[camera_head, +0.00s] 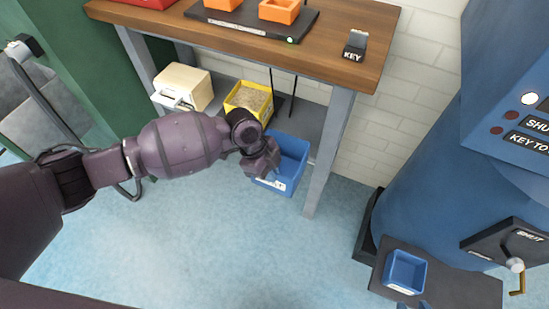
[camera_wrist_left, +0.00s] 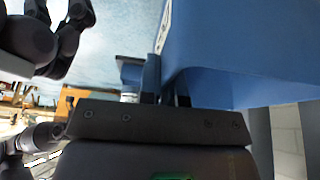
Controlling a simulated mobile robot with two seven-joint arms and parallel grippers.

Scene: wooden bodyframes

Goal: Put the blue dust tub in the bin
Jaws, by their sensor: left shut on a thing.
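A blue tub (camera_head: 287,165) with a white label is at the right end of the low shelf under the bench, near the grey bench leg. My left gripper (camera_head: 264,165) reaches it from the left and is shut on its wall. In the left wrist view the tub's blue side (camera_wrist_left: 240,50) fills the upper right, and the fingers (camera_wrist_left: 160,85) meet its edge. A second blue tub (camera_head: 405,272) stands on a dark plate beside the big blue machine. I cannot tell which thing is the bin.
A yellow tub (camera_head: 240,100) of sawdust-like grains and a cream drawer box (camera_head: 183,86) sit on the low shelf. The wooden bench top (camera_head: 335,38) is above. A bench leg (camera_head: 328,155) stands just right of the held tub. The blue floor (camera_head: 220,250) in front is clear.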

